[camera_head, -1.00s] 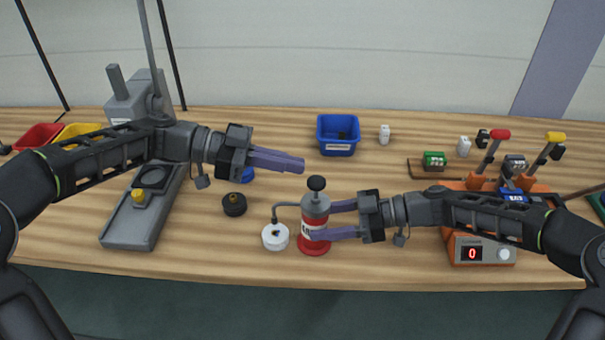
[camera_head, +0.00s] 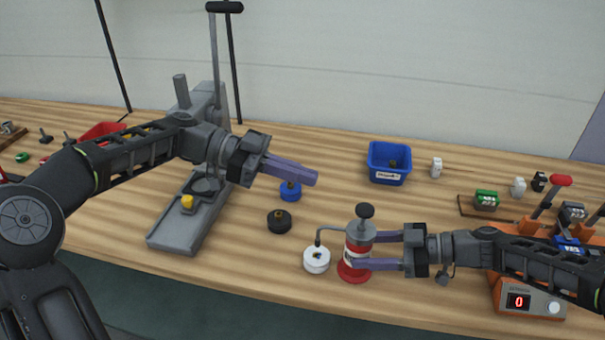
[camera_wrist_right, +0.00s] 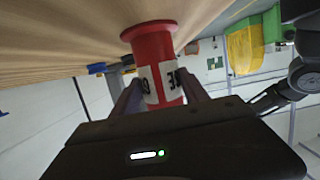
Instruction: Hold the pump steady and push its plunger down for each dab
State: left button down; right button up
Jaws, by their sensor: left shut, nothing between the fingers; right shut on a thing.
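The pump (camera_head: 357,262) stands upright on the table, with a red and grey body, a white label and a black plunger knob (camera_head: 366,211) on top. Its thin spout bends left and down to a white round pot (camera_head: 317,260). My right gripper (camera_head: 350,250) is shut on the pump body from the right. In the right wrist view the red pump body (camera_wrist_right: 158,72) sits between the fingers. My left gripper (camera_head: 312,178) is shut and empty, above the table, up and to the left of the plunger knob and apart from it.
A black round piece (camera_head: 279,221) and a blue one (camera_head: 290,191) lie left of the pump. A grey lever press (camera_head: 180,232) stands farther left. A blue bin (camera_head: 389,165) is behind. An orange unit (camera_head: 527,300) showing 0 is at right.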

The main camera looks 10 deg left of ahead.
jog(key=o, duration=1.6)
jog(key=shift+c, duration=0.2)
jog(key=v, duration=1.2)
jog(key=shift+f, duration=0.1)
